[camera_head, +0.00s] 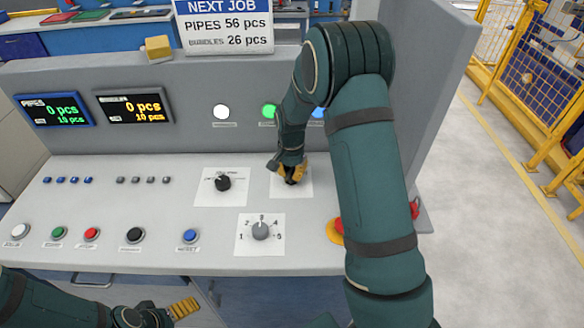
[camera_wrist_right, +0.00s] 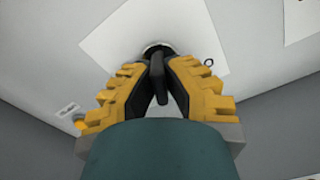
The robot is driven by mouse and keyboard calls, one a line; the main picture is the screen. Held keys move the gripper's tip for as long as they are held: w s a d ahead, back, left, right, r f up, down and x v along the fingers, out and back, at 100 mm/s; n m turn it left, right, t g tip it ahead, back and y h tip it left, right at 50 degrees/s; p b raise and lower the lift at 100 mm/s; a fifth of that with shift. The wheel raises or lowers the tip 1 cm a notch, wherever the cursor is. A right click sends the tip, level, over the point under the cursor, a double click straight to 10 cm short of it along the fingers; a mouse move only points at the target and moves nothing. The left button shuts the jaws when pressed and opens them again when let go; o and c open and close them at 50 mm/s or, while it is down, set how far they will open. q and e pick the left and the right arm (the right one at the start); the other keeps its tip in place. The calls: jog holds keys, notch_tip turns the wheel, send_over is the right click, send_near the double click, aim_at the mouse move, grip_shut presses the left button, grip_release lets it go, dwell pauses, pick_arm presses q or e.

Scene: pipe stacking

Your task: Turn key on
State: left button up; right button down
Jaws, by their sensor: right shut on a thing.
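The key switch sits on a white square plate (camera_head: 303,188) on the sloped panel, right of the black rotary selector. My right gripper (camera_head: 291,175) reaches down over this plate and hides most of the switch. In the right wrist view, the yellow-padded fingers of my right gripper (camera_wrist_right: 157,88) are closed on the dark, flat key (camera_wrist_right: 157,78). The round base of the switch (camera_wrist_right: 157,49) shows just beyond the fingertips, on the white plate. My left gripper (camera_head: 172,311) is low at the left, below the panel's front edge, partly cut off; its opening cannot be made out.
A black selector (camera_head: 223,183) and a grey numbered dial (camera_head: 260,231) stand close by. A red and yellow emergency stop (camera_head: 336,231) is partly behind my right arm. Coloured push buttons (camera_head: 91,234) line the front left. The upright display wall (camera_head: 190,85) rises behind.

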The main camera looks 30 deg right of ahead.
aim_at(291, 169)
jog(key=shift+m+p, duration=0.55)
jog(key=shift+m, duration=1.25)
jog(key=c, duration=0.9)
grip_release()
jog(key=shift+o, duration=0.2)
jog(key=shift+r, duration=0.1)
notch_tip(291, 169, up, 7)
jog(key=p, duration=0.6)
